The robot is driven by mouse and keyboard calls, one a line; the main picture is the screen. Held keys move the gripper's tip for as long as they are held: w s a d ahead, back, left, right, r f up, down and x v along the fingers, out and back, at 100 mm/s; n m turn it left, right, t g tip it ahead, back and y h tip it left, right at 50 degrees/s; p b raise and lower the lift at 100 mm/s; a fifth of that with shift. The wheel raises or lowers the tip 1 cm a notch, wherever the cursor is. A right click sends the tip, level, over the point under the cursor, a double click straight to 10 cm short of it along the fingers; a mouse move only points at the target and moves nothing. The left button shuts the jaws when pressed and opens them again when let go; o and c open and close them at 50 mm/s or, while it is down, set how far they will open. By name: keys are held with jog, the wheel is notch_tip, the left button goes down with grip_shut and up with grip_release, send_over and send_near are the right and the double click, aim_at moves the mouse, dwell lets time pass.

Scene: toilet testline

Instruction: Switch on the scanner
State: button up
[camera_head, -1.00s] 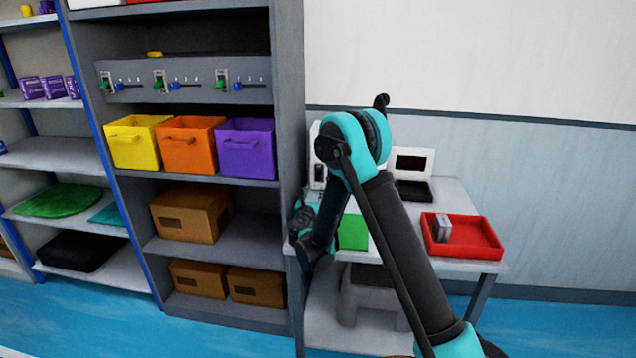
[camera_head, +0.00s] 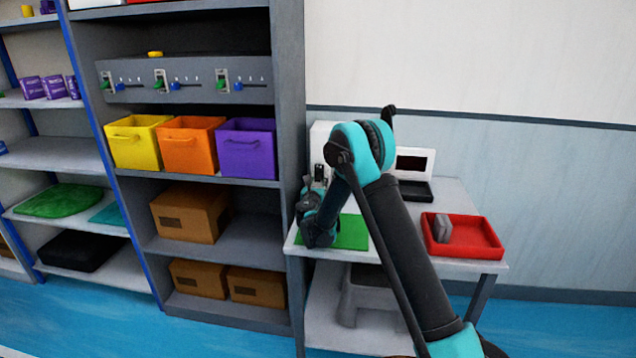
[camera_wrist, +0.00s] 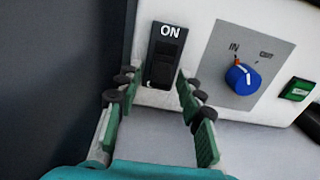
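The scanner is a white box whose front panel (camera_wrist: 185,50) fills the upper wrist view. A black rocker switch (camera_wrist: 166,52) marked ON is set in its left part. In the head view the white box (camera_head: 319,134) stands at the back left of the table, partly hidden by my arm. My gripper (camera_wrist: 160,90) is open and empty, with one finger on each side of the switch's lower end. I cannot tell whether either fingertip touches the panel. In the head view my gripper (camera_head: 313,190) is low at the table's left side, in front of the box.
A blue knob (camera_wrist: 242,79) and a green button (camera_wrist: 297,90) are right of the switch. A green mat (camera_head: 350,235) and a red tray (camera_head: 480,240) with a grey object lie on the table. A tall grey shelf (camera_head: 290,100) stands close on the left.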

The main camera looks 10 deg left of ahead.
aim_at(319, 176)
grip_shut()
jog(key=shift+s+r, duration=0.1)
jog(key=g, duration=0.1)
jog(key=r+g, duration=0.1)
jog(key=g, duration=0.3)
jog(key=shift+s+r, duration=0.1)
jog(key=shift+r, duration=0.15)
jog(key=g, duration=0.2)
jog(key=r+g, duration=0.1)
jog(key=g, duration=0.3)
jog(key=shift+r, duration=0.25)
jog(key=shift+w, duration=0.2)
jog(key=shift+o, duration=0.9)
grip_release()
